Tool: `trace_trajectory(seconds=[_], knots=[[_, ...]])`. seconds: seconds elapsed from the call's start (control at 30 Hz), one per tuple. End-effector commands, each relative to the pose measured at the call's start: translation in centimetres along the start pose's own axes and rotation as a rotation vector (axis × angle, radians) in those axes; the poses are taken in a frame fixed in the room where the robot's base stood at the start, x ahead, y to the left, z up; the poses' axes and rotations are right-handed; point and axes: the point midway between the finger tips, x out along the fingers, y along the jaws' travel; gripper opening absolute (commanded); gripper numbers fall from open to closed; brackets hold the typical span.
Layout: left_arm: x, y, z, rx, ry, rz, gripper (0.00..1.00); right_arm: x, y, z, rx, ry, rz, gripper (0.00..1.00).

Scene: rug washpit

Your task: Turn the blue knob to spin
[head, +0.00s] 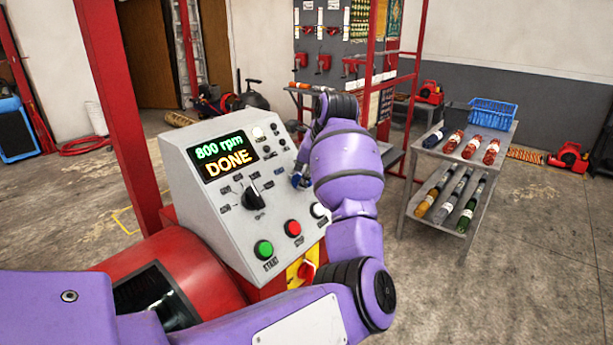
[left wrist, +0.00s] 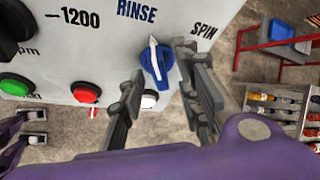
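The blue knob (left wrist: 152,70) is on the machine's sloped control panel (head: 215,215). Its white pointer points up in the left wrist view, close to the RINSE label and left of the SPIN label. My left gripper (left wrist: 160,59) is at the knob, with one finger on each side of it. The fingers are apart, and I cannot tell whether either touches the knob. In the head view my left wrist hides most of the gripper, and only a bit of the blue knob (head: 298,180) shows.
The panel's screen (head: 222,158) reads 800 rpm DONE. A black knob (head: 252,196), green button (head: 263,249), red button (head: 293,228) and white button (head: 318,210) are near the blue one. A bottle cart (head: 490,160) stands right. Floor between is clear.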

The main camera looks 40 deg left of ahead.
Motion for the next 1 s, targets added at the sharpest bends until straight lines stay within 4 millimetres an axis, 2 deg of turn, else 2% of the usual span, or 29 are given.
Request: trace_trajectory(seconds=[0.03, 0.27, 0.73, 1.0], knots=[[0.0, 0.0, 0.0, 0.0, 0.0, 0.0, 0.29, 0.0, 0.0, 0.0, -0.001, 0.0, 0.0, 0.0], [0.0, 0.0, 0.0, 0.0, 0.0, 0.001, 0.0, 0.1, 0.0, -0.1, -0.002, 0.001, -0.001, 0.0], [0.0, 0.0, 0.0, 0.025, 0.0, 0.013, 0.0, 0.3, -0.1, -1.1, -0.003, 0.018, -0.004, 0.0], [-0.1, -0.1, 0.0, 0.157, 0.002, 0.071, 0.0, -0.3, 0.0, -1.8, 0.001, 0.027, -0.001, 0.0]])
